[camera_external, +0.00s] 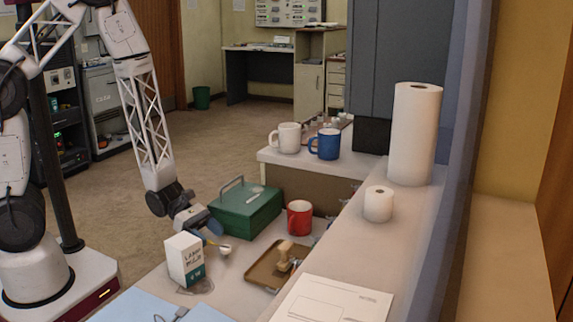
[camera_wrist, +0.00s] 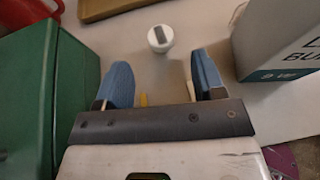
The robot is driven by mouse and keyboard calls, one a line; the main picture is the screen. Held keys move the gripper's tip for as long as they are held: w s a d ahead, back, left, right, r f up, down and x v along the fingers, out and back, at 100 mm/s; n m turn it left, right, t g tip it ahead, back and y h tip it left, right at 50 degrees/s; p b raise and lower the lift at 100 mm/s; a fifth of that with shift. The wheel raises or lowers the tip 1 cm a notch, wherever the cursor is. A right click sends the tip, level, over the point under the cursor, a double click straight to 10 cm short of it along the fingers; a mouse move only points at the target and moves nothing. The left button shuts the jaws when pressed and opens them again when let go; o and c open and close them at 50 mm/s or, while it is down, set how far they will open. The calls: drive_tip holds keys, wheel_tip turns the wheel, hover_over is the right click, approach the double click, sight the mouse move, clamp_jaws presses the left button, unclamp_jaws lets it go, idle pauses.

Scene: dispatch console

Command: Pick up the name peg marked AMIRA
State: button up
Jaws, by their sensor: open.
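No peg with a readable AMIRA marking shows in either view. My gripper (camera_external: 212,238) is low over the desk, between the green box and the white carton. In the wrist view its two blue fingers (camera_wrist: 160,65) are apart, with no object clearly held between them. A small white round piece with a grey strip on top (camera_wrist: 160,38) lies just beyond the fingertips; I see no name on it. A small white piece also shows beside my gripper in the external view (camera_external: 225,249). Several small items (camera_external: 322,124) stand behind the mugs, too small to identify.
The green box (camera_external: 245,210) stands left of my fingers in the wrist view, the white carton (camera_external: 184,260) right. A red mug (camera_external: 299,217) and brown tray (camera_external: 264,268) with a wooden stamp are nearby. White (camera_external: 286,138) and blue (camera_external: 325,144) mugs stand on the raised shelf.

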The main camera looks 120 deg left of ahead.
sight(225, 247)
drive_tip(key=shift+w+d+f, duration=0.1)
drive_tip(key=shift+w+f, duration=0.15)
drive_tip(key=shift+w, duration=0.4)
drive_tip(key=shift+x, duration=2.6)
drive_tip(key=shift+r, duration=0.2)
drive_tip(key=c, duration=1)
drive_tip(key=shift+r, duration=0.1)
wheel_tip(225, 247, up, 10)
